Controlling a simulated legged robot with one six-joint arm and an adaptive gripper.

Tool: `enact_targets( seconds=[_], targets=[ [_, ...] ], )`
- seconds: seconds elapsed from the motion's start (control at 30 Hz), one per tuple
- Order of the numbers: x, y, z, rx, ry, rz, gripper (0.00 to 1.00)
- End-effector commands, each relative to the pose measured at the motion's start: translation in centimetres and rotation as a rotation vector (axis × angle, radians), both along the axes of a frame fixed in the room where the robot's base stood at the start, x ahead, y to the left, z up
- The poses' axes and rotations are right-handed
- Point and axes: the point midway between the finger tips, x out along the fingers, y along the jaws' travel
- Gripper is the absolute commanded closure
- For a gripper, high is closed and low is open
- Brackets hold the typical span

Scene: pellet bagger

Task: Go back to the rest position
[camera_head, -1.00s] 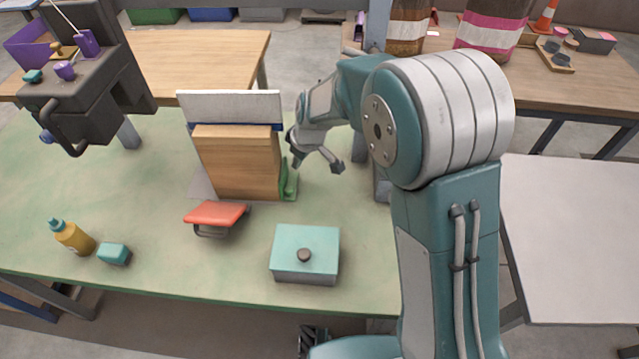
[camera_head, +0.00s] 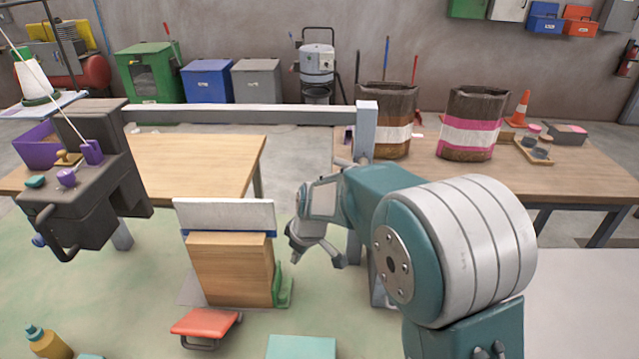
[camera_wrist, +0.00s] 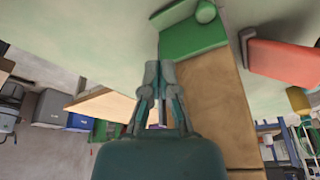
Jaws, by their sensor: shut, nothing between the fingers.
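My gripper (camera_head: 320,262) shows in the head view just right of the wooden block (camera_head: 230,272) on the green table. In the wrist view, its fingers (camera_wrist: 160,66) are together with nothing between them. The tip pair points toward the block's side and a green piece (camera_wrist: 195,40) beside it. In the head view, the green piece (camera_head: 283,283) stands at the block's right foot, apart from my gripper. My arm bends across the right of the head view.
A white panel (camera_head: 225,215) tops the block. A red-topped clamp-like piece (camera_head: 203,323) and a teal box (camera_head: 300,347) lie in front. A dark machine head (camera_head: 85,190) stands left. A grey post (camera_head: 365,140) rises behind my arm. Two bags (camera_head: 468,130) (camera_head: 388,125) stand on the rear table.

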Motion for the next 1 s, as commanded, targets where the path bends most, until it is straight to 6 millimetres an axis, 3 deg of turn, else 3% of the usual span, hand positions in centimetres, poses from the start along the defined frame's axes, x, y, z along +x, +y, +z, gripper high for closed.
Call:
enact_targets(
  seconds=[0.17, 0.37, 0.7, 1.0],
  targets=[
    [-0.7, -1.4, 1.9, 0.004, -0.009, -0.045, 1.0],
    [-3.8, -6.1, 7.4, 0.017, -0.034, -0.207, 1.0],
    [-11.5, -13.5, 13.7, 0.039, -0.079, -0.511, 1.0],
    [-19.5, -18.7, 16.0, 0.067, -0.131, -0.786, 1.0]
  ],
)
